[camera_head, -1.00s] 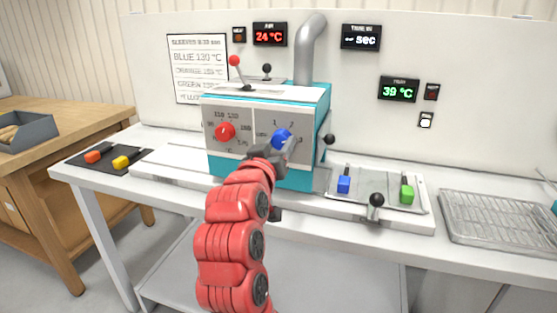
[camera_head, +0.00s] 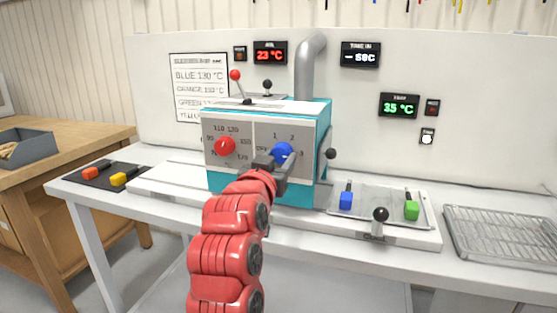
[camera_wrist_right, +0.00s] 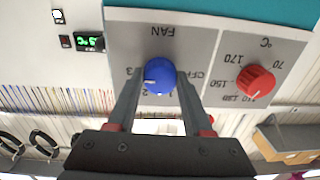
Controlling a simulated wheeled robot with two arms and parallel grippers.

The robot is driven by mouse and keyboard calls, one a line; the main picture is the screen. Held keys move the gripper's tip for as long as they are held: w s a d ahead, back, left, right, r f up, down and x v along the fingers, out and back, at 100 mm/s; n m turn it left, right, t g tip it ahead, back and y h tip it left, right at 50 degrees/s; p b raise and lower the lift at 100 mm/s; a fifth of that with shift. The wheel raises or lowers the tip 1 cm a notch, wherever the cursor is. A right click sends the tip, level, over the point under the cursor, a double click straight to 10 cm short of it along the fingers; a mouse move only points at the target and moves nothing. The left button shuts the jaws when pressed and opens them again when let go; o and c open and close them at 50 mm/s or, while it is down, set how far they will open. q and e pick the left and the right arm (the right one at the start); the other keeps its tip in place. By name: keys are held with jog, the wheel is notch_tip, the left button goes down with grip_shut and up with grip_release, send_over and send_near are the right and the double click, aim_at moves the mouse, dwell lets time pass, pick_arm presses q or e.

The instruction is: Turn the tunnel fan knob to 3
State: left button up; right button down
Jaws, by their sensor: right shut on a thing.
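The blue fan knob (camera_head: 282,150) is on the right half of the front panel of a teal and grey machine (camera_head: 262,180). In the wrist view the picture is upside down, and the blue knob (camera_wrist_right: 160,75) sits between my right gripper's fingers. My right gripper (camera_head: 274,160) is shut on the knob from the front. The knob's white mark points toward the gap between 2 and 3; I cannot tell the exact angle. The red temperature knob (camera_head: 226,146) is to its left in the head view. My left gripper is not in view.
Red-tipped and black-tipped levers rise from the machine top; a black ball handle (camera_head: 331,154) is on its right side. A tray (camera_head: 375,208) with blue and green pieces lies to the right, before a wire rack (camera_head: 500,235). Wall displays (camera_head: 271,53) read 23 °C and 35 °C (camera_head: 399,106).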

jog(key=shift+c, duration=1.6)
grip_release()
jog(key=shift+s, duration=0.1)
jog(key=p+v, duration=0.2)
jog(key=v, duration=1.5)
jog(key=shift+s, duration=0.1)
